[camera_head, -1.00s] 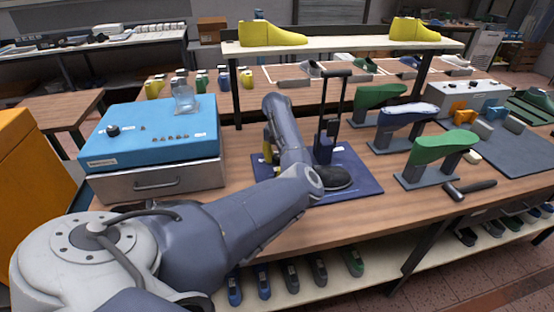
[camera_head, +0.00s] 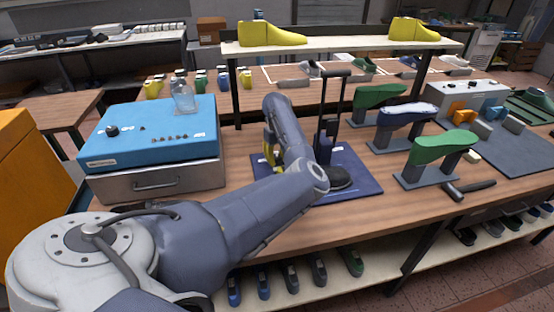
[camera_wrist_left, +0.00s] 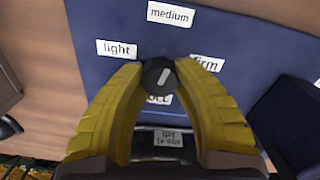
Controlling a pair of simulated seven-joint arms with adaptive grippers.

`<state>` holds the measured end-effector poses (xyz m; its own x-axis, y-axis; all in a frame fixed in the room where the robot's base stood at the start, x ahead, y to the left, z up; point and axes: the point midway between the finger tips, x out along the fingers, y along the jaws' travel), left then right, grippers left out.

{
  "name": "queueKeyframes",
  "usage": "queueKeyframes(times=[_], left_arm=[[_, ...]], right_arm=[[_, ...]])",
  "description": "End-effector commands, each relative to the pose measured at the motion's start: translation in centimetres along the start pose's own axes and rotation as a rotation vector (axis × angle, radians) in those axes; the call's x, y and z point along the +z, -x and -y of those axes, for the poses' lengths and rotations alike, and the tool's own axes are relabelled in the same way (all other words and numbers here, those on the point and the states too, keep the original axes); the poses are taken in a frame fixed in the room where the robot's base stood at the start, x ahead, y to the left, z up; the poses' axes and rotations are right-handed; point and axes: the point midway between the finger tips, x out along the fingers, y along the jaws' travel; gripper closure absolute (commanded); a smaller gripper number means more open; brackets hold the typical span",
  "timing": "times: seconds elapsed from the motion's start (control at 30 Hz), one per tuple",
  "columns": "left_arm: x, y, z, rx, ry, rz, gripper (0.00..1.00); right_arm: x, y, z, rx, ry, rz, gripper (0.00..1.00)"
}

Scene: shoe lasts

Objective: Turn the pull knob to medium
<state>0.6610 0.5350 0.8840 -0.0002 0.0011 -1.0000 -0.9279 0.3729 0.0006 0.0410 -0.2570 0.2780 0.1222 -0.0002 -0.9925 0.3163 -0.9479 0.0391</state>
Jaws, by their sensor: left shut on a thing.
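The dark round pull knob (camera_wrist_left: 158,76) with a white pointer line sits on the blue board in the left wrist view. The line is slanted, leaning up toward the right. The "medium" label (camera_wrist_left: 171,14) is above the knob, "light" (camera_wrist_left: 117,49) is at its left and "firm" (camera_wrist_left: 207,62) at its right. A label below is partly covered. My left gripper (camera_wrist_left: 158,74) has its yellow fingertips on both sides of the knob, shut on it. In the head view the left gripper (camera_head: 268,155) is partly behind my arm, and the knob is hidden there.
The blue board (camera_head: 365,172) also carries a black upright stand (camera_head: 327,135) and a dark shoe form (camera_head: 338,178). A blue box (camera_head: 150,135) stands at the left. Green lasts (camera_head: 443,145) on stands and a hammer (camera_head: 470,188) are at the right. A shelf (camera_head: 340,43) crosses behind.

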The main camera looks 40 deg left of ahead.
Motion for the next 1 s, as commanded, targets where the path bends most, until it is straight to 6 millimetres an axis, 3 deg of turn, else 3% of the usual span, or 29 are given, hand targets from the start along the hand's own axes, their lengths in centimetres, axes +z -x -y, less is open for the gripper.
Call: queueKeyframes(times=[0.4,1.0], left_arm=[[-0.23,-0.30,0.10,0.002,0.210,-0.006,0.99],[-0.28,-0.32,0.16,0.002,0.254,-0.007,0.99]], right_arm=[[0.01,0.00,0.00,0.000,0.000,0.000,0.56],[0.01,0.00,0.01,0.000,0.000,0.000,0.56]])
